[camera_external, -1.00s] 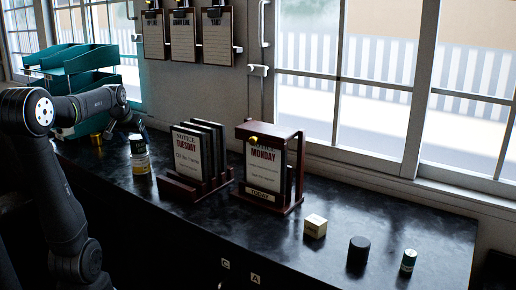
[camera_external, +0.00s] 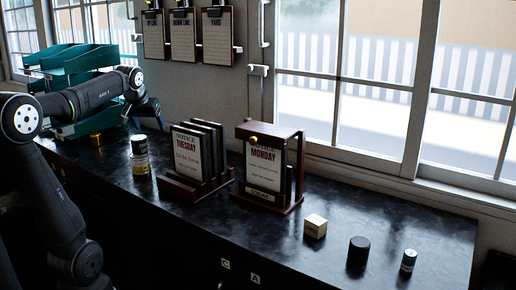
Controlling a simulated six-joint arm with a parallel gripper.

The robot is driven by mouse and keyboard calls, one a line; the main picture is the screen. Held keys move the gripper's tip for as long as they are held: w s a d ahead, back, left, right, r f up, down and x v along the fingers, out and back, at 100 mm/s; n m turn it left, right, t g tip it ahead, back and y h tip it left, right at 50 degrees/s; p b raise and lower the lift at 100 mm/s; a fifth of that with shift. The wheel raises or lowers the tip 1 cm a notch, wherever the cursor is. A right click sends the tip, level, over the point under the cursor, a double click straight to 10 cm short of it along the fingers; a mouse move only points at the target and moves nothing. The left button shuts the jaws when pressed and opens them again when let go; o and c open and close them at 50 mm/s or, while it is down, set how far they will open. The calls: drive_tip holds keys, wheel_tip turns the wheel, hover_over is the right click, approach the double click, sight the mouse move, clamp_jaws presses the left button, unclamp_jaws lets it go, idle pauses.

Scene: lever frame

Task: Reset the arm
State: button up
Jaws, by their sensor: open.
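My arm rises at the left, and my gripper (camera_external: 144,113) is at its end, above the back left of the dark counter. A dark red wooden frame (camera_external: 270,133) with a yellow knob on top holds a Monday notice (camera_external: 263,165) over a Today label.
A teal tray stack (camera_external: 85,62) stands behind my arm. A cream block (camera_external: 315,226), a black cylinder (camera_external: 358,250) and a small dark can (camera_external: 408,261) stand at the front right. Clipboards (camera_external: 218,36) hang on the wall. The counter's right end (camera_external: 430,225) is mostly clear.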

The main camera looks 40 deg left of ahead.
drive_tip(key=w+d+r+m, duration=0.1)
drive_tip(key=d+r, duration=0.1)
drive_tip(key=d, duration=0.1)
drive_tip(key=w+d+r+m+h, duration=0.1)
drive_tip(key=d+r+m, duration=0.1)
drive_tip(key=d+r, duration=0.1)
drive_tip(key=w+d+r+m+h, duration=0.1)
drive_tip(key=d+r, duration=0.2)
drive_tip(key=d, duration=0.2)
drive_tip(key=shift+w+d+r+m+t, duration=0.1)
drive_tip(key=shift+r+m+t, duration=0.1)
drive_tip(key=shift+m+t, duration=0.2)
drive_tip(key=d+m+h, duration=0.1)
drive_tip(key=d, duration=0.2)
drive_tip(key=shift+w+d, duration=0.15)
drive_tip(key=shift+w, duration=0.05)
drive_tip(key=s+d+f+m+g+h, duration=0.1)
drive_tip(key=d+f+m, duration=0.3)
drive_tip(key=d, duration=0.8)
drive_tip(key=s+d+f+m+h, duration=0.2)
drive_tip(key=d+f+m+h, duration=0.1)
drive_tip(key=d, duration=1)
drive_tip(key=shift+s+f+m+g, duration=0.35)
drive_tip(key=shift+f+m+g, duration=0.05)
drive_tip(key=shift+f+m, duration=0.5)
